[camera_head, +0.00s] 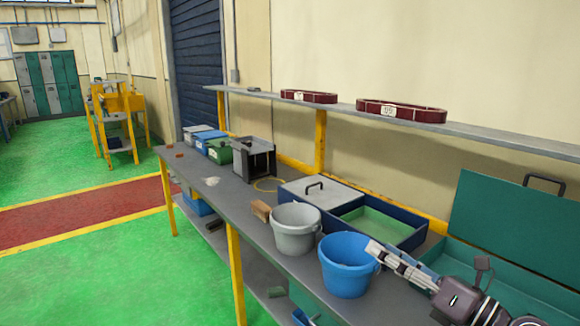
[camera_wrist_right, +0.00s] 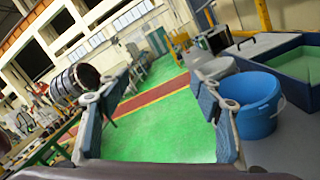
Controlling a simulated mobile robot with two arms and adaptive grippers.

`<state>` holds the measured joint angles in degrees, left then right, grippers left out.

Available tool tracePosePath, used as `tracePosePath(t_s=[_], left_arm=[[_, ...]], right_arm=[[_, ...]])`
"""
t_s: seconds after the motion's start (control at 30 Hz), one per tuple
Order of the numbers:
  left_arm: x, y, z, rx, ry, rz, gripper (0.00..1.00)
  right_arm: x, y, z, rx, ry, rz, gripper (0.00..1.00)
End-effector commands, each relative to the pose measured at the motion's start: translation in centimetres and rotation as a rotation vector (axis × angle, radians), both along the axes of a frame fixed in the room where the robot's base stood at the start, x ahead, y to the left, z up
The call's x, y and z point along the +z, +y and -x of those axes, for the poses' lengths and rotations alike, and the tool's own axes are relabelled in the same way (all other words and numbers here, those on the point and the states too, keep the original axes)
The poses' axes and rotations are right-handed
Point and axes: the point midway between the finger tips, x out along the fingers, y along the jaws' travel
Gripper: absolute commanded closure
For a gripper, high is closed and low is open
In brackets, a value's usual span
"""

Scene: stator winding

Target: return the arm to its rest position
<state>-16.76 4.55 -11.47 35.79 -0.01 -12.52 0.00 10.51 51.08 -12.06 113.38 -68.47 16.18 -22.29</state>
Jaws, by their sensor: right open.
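My right gripper (camera_head: 388,258) comes in from the lower right in the head view, beside the rim of the blue bucket (camera_head: 347,268). In the right wrist view my right gripper (camera_wrist_right: 148,88) is open, with its two fingers wide apart and nothing between them. The blue bucket also shows in the wrist view (camera_wrist_right: 252,104), to the right of the right finger. Whether the gripper touches the bucket's rim I cannot tell. My left gripper is not in view.
The workbench (camera_head: 222,210) carries a grey bucket (camera_head: 294,232), a blue tray with a green floor (camera_head: 385,225), a black frame (camera_head: 254,158) and small bins. A teal case (camera_head: 515,225) stands open at the right. A shelf (camera_head: 340,108) runs above. Green floor lies free at the left.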

Motion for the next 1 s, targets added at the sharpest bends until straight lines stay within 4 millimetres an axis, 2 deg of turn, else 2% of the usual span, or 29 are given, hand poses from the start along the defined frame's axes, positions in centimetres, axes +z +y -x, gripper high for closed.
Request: tracePosePath(t_s=[0.07,0.13,0.2,0.27,0.37,0.43,0.53,0.6,0.7,0.8,1.0], left_arm=[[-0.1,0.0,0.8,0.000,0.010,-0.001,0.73],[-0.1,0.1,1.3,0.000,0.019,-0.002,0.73],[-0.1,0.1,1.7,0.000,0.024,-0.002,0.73],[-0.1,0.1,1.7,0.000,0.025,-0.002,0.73],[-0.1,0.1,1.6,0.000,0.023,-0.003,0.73],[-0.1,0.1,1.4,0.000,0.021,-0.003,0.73],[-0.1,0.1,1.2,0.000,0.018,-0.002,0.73],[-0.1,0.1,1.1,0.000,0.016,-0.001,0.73],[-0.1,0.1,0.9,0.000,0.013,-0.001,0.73],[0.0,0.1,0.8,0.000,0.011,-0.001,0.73],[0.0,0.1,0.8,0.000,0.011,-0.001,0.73]], right_arm=[[0.5,0.1,0.3,-0.039,0.036,-0.179,0.40],[0.7,-0.7,0.4,-0.099,0.082,-0.374,0.40],[0.0,-2.3,0.6,-0.183,0.154,-0.601,0.40],[-1.6,-4.2,0.9,-0.274,0.233,-0.801,0.40],[-6.1,-7.3,2.1,-0.449,0.384,-1.111,0.40],[-10.5,-9.0,3.8,-0.589,0.506,-1.308,0.40],[-17.2,-10.0,7.5,-0.799,0.682,-1.540,0.40],[-21.5,-9.8,10.6,-0.941,0.804,-1.668,0.40],[-26.5,-8.6,15.4,-1.133,0.966,-1.799,0.40],[-29.8,-6.9,19.8,-1.291,1.099,-1.880,0.40],[-33.3,-3.5,27.0,-1.534,1.311,-1.956,0.40]])
